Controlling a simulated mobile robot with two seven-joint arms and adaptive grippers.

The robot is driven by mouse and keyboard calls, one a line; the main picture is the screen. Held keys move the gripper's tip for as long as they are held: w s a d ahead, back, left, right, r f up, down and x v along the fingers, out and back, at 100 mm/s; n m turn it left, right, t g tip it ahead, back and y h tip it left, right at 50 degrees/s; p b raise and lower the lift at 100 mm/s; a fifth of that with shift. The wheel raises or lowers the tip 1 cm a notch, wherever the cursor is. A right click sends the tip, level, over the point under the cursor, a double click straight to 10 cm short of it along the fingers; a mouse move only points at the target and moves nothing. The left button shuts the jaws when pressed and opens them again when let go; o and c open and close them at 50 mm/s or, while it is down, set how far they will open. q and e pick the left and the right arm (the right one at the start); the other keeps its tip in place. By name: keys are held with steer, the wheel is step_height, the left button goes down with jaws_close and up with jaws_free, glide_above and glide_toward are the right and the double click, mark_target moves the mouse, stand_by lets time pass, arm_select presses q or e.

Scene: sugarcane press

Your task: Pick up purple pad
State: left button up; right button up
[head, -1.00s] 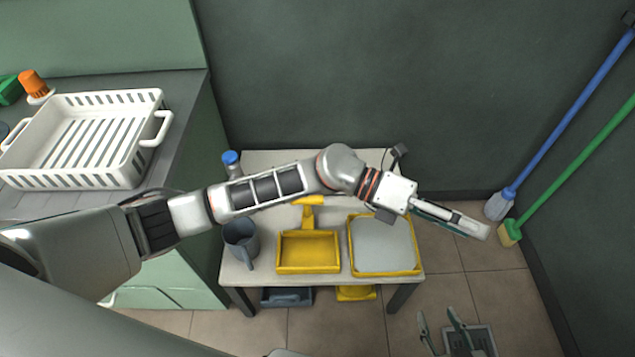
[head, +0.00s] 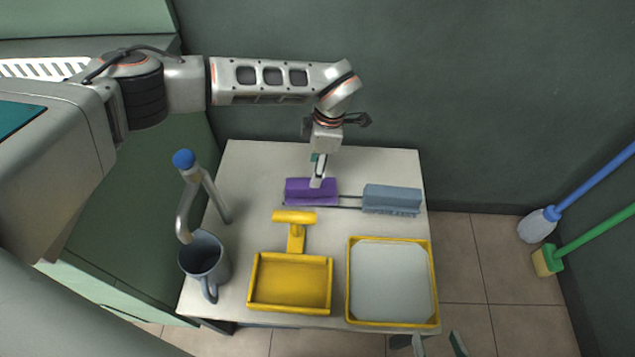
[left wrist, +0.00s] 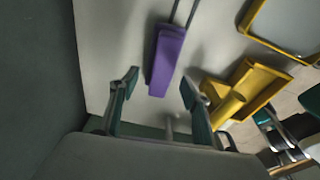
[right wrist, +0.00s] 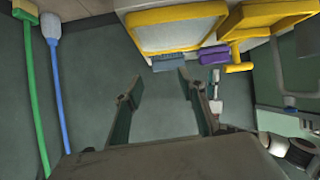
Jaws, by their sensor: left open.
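The purple pad (head: 299,193) lies toward the back of the white table, left of a grey-blue pad joined to it by thin rods. My left gripper (head: 318,185) reaches down over the purple pad in the head view, hiding a little of it. In the left wrist view, the purple pad (left wrist: 166,60) shows between the spread, empty fingers of my left gripper (left wrist: 159,78), which do not appear to grip it. My right gripper (head: 439,345) shows at the bottom edge of the head view; in the right wrist view it is open and empty (right wrist: 160,77).
The grey-blue pad (head: 391,198) is right of the purple one. A yellow scoop (head: 290,283) and a yellow-rimmed tray (head: 434,285) lie in front. A mug (head: 205,262) and a blue-topped metal handle (head: 216,195) stand left. A dark wall (head: 400,80) rises behind the table (head: 245,160).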

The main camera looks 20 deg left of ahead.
mark_target(311, 190)
arm_select(q)
steer(key=shift+s+a+f+b, duration=0.1)
steer(key=shift+s+f+b, duration=0.05)
steer(key=shift+f, duration=0.5)
steer(key=shift+s+a+f+b, duration=0.1)
steer(key=shift+f+b, duration=0.05)
steer(key=shift+f, duration=0.45)
steer(key=shift+s+f, duration=0.1)
steer(key=shift+f, duration=0.25)
steer(key=f, duration=0.1)
steer(key=f+b, duration=0.1)
steer(key=f, duration=0.2)
steer(key=shift+s+a+b, duration=0.3)
steer(key=shift+s+b, duration=0.05)
steer(key=shift+w, duration=0.15)
steer(key=shift+r, duration=0.1)
steer(key=c, duration=1.2)
arm_select(e)
steer(key=shift+w+a+r+m+t, duration=0.15)
steer(key=shift+w+a+r, duration=0.05)
steer(key=shift+a+r, duration=0.25)
steer(key=shift+w+a+r+m+t, duration=0.2)
steer(key=shift+a+r, duration=0.15)
steer(key=shift+a, duration=0.2)
